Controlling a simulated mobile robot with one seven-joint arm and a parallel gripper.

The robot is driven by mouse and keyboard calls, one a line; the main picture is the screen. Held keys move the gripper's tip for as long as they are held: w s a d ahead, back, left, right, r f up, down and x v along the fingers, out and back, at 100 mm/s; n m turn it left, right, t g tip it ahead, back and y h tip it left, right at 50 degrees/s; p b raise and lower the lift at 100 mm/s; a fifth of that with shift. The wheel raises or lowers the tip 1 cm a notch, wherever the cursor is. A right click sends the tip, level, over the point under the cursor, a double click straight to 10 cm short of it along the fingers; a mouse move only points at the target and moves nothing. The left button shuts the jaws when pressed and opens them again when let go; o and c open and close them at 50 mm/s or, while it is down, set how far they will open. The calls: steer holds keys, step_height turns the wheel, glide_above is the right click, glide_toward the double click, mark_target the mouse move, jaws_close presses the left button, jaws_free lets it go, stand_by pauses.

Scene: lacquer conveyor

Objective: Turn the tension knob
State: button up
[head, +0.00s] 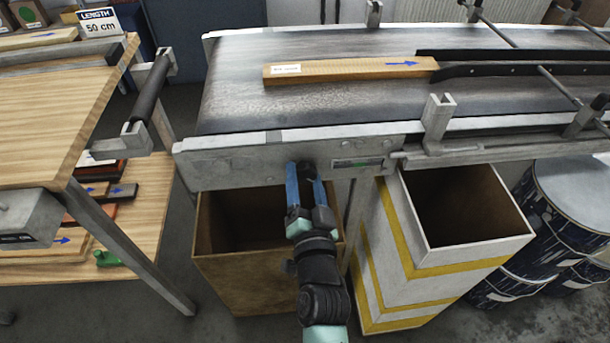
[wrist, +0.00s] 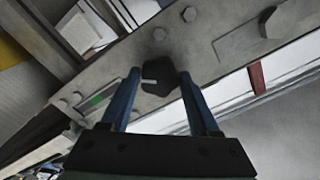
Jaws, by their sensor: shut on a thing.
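The tension knob (wrist: 157,80) is black with a white pointer line, on the grey metal side plate of the conveyor. In the wrist view it sits between the two blue fingers of my gripper (wrist: 160,84), which is shut on it. In the head view my gripper (head: 306,172) reaches up to the conveyor's side plate (head: 230,167), and its fingers hide the knob. A small green-marked gauge slot (head: 357,163) lies just right of the fingers; it also shows in the wrist view (wrist: 95,101).
A wooden slat (head: 345,70) lies on the dark conveyor belt (head: 235,100). An open brown box (head: 240,275) stands below my gripper, with a yellow-striped white bin (head: 400,270) to its right. A wooden table (head: 60,110) is at left, and blue-splashed drums (head: 560,215) are at right.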

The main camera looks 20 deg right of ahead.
steer(key=shift+m, duration=0.6)
steer(key=o, duration=1.4)
steer(key=b+v, duration=0.1)
steer(key=v, duration=1.2)
